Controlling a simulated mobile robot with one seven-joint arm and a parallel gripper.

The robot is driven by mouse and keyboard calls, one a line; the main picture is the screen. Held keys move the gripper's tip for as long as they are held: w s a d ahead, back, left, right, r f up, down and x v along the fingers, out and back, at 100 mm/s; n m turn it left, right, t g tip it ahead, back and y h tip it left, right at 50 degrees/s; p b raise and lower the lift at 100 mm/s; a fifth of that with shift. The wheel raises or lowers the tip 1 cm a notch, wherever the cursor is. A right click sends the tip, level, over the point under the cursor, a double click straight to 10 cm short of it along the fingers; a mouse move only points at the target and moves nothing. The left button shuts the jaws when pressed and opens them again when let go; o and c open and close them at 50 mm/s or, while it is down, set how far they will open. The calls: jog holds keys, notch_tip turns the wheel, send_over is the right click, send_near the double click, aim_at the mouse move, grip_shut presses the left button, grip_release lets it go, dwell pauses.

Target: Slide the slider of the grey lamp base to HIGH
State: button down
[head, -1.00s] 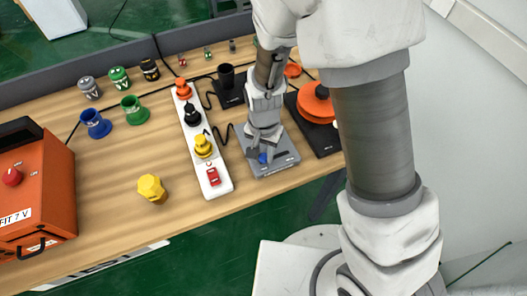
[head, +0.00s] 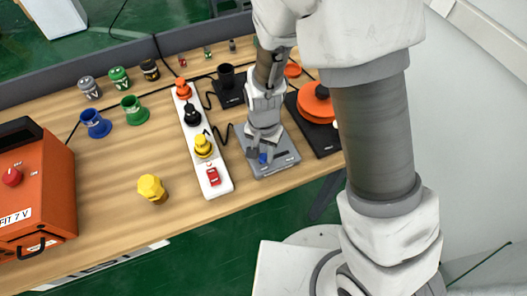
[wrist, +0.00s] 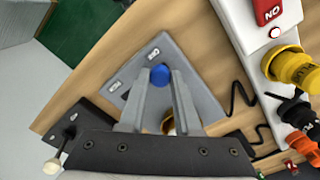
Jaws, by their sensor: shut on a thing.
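The grey lamp base (head: 284,160) lies flat near the table's front edge, right of the white power strip. It also shows in the wrist view (wrist: 190,62). Its blue slider knob (wrist: 160,74) sits between my fingertips. Two small white labels are on the base near the knob; their text is too small to read. My gripper (wrist: 160,77) points down over the base and is shut on the blue knob. In the head view my gripper (head: 261,155) hides part of the base. Most of the slider's track is hidden.
The white power strip (head: 222,184) stands close on the left, with yellow, black and orange plugs and a red switch. A black base with an orange round part (head: 315,102) is close on the right. A black cable runs beside the grey base. An orange box (head: 45,205) stands far left.

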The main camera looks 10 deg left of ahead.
aim_at(286, 152)
jog(key=shift+w+d+b, duration=0.25)
jog(key=shift+w+d, duration=0.4)
jog(key=shift+d, duration=0.35)
jog(key=shift+w+d+b, duration=0.2)
jog(key=shift+w+d, duration=0.4)
jog(key=shift+d, duration=0.4)
jog(key=shift+w+d+b, duration=0.25)
jog(key=shift+w+d, duration=0.4)
jog(key=shift+d, duration=0.35)
jog(key=c, duration=0.6)
grip_release()
jog(key=shift+d, duration=0.1)
jog(key=shift+r, duration=0.2)
notch_tip(286, 152, up, 17)
jog(key=p, duration=0.1)
